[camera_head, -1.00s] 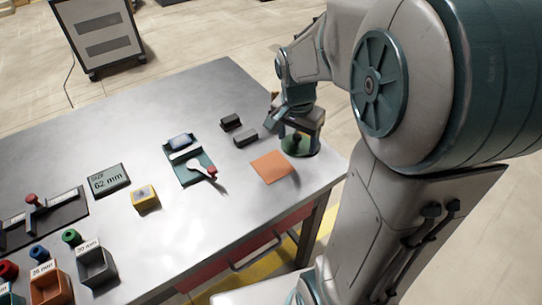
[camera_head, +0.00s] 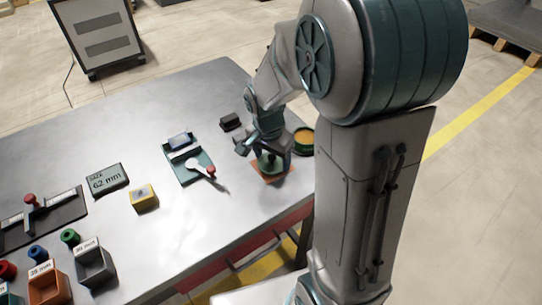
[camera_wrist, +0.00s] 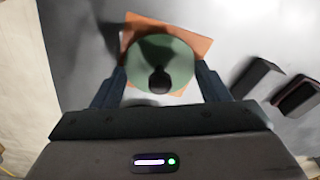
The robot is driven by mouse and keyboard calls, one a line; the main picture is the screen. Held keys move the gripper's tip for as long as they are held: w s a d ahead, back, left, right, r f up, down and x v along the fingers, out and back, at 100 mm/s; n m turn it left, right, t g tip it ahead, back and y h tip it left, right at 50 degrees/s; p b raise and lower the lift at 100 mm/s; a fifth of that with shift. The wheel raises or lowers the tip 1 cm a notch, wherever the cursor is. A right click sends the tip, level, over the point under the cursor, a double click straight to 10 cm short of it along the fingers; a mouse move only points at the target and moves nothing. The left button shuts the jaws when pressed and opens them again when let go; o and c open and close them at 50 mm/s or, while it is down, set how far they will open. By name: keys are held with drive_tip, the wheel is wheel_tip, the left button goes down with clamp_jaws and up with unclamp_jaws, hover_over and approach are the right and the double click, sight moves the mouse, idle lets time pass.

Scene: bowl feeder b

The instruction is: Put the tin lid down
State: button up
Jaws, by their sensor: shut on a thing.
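The tin lid (camera_head: 267,164) is a round green disc with a dark knob. It also shows in the wrist view (camera_wrist: 180,58), level between my fingers. My gripper (camera_head: 268,155) is shut on the lid, with one finger at each side of its rim in the wrist view (camera_wrist: 159,72). The lid is over the orange square mat (camera_head: 286,169), whose corners show around it. I cannot tell whether the lid touches the mat. The open tin (camera_head: 303,141), green with orange-yellow inside, stands to the right, partly behind my arm.
Dark blocks (camera_head: 230,122) are close to my gripper; two show in the wrist view (camera_wrist: 254,77). A tray with a red-knobbed lever (camera_head: 196,167) lies left of the mat. A 62 mm sign (camera_head: 108,180) and a yellow box (camera_head: 144,197) are farther left.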

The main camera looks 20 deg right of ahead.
sight(269, 167)
drive_tip(key=shift+f, duration=0.15)
drive_tip(key=o, duration=1)
drive_tip(key=shift+c, duration=0.2)
wheel_tip(269, 167, up, 12)
drive_tip(key=s+a+p, duration=0.1)
drive_tip(key=s+n+t+y, duration=0.1)
drive_tip(key=s+n, duration=0.8)
drive_tip(key=s, duration=0.3)
drive_tip(key=shift+s+d+f+n+t, duration=0.25)
drive_tip(key=shift+s+n+t, duration=0.05)
drive_tip(key=shift+s+n, duration=0.1)
